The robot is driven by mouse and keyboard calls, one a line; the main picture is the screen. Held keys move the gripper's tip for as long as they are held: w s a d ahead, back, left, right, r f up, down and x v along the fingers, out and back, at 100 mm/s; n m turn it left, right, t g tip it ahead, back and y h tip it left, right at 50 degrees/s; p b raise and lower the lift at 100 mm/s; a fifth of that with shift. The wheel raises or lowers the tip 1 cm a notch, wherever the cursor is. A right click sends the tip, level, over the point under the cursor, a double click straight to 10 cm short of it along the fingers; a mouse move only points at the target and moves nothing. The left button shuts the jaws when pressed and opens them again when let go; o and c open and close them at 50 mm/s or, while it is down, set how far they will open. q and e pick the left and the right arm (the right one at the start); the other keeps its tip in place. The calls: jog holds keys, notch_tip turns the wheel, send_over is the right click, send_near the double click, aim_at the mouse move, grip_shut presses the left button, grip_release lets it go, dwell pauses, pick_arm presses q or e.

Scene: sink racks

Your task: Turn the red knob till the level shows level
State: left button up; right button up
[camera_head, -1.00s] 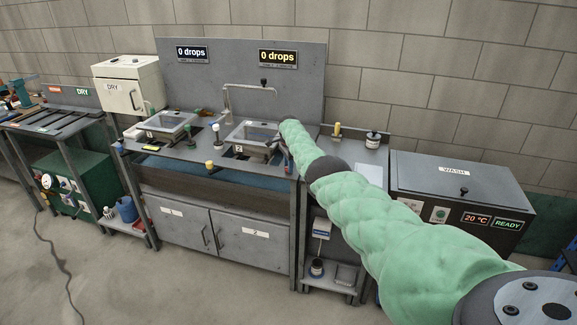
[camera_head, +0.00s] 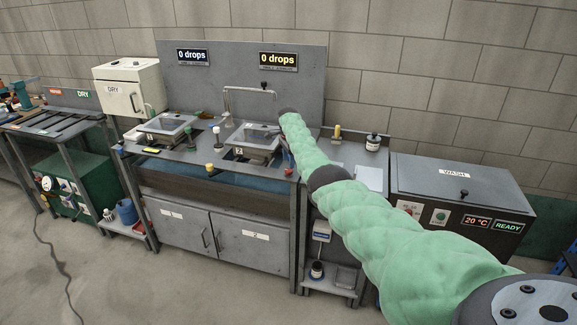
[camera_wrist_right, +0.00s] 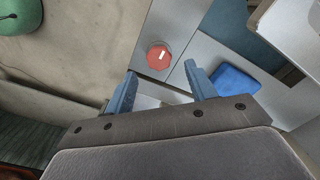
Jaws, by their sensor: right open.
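The red knob (camera_wrist_right: 158,56), round with a white mark on its face, sits on a light grey metal surface in the right wrist view. My right gripper (camera_wrist_right: 160,72) is open and empty, its two blue fingers apart and pointing toward the knob, which shows between and beyond their tips. I cannot tell whether they touch it. In the head view my right arm reaches to the right side of sink 2 (camera_head: 239,153), and its fingers are hard to make out. My left gripper is not in view.
A blue block-like thing (camera_wrist_right: 235,80) lies right of the fingers in the wrist view. In the head view, a tap (camera_head: 228,100) stands behind sink 2. A yellow-topped post (camera_head: 337,131) and a jar (camera_head: 373,141) stand right of my arm. The WASH box (camera_head: 455,175) is farther right.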

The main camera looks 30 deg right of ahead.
aim_at(288, 170)
jog(key=shift+r+b, duration=0.45)
jog(key=shift+r, duration=1.45)
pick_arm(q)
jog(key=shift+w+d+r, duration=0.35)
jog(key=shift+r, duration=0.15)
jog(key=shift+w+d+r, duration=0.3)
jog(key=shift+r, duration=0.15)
